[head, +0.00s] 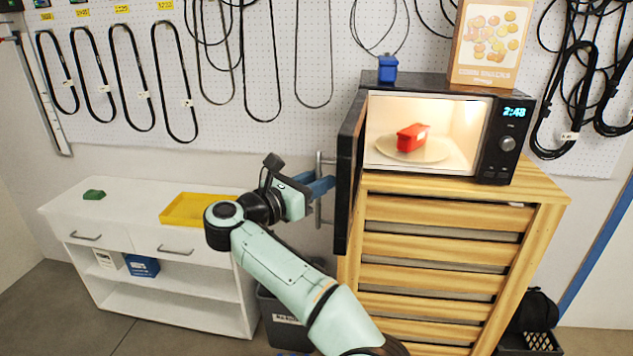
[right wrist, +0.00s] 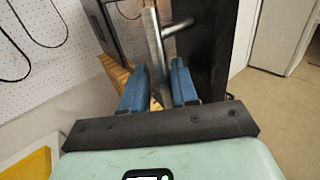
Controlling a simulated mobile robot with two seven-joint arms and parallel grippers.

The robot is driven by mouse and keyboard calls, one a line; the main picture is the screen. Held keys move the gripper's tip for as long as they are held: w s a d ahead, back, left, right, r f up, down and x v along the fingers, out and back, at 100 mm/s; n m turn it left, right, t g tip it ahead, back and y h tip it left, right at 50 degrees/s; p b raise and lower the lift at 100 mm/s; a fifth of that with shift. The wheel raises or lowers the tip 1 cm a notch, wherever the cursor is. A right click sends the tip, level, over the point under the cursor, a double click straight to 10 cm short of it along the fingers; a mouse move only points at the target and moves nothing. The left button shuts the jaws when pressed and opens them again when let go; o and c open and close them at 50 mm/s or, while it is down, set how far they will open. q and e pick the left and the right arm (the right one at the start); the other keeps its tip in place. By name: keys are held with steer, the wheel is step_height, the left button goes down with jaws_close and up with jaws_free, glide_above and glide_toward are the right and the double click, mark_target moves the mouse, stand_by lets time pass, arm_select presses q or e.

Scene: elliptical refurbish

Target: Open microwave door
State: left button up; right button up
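The black microwave (head: 505,140) stands on a slatted wooden cabinet, its lit inside facing me. Its door (head: 347,180) is swung wide open on the left side, seen nearly edge-on. The grey bar handle (head: 319,205) is on the door's outer side and also shows in the right wrist view (right wrist: 154,35). My right gripper (head: 320,187) is at the handle. In the right wrist view its blue fingers (right wrist: 160,78) stand apart on either side of the bar, with a narrow gap seeming to show. My left gripper is not in view.
A red item (head: 411,137) sits on the plate (head: 437,150) inside. A blue object (head: 387,68) and a snack box (head: 490,45) stand on top. Left are a white shelf (head: 130,205) with a yellow tray (head: 190,209), and a dark bin (head: 275,315).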

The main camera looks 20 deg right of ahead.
steer(key=shift+a, duration=0.25)
steer(key=b+v, duration=0.1)
steer(key=v, duration=1.2)
steer(key=shift+s, duration=0.1)
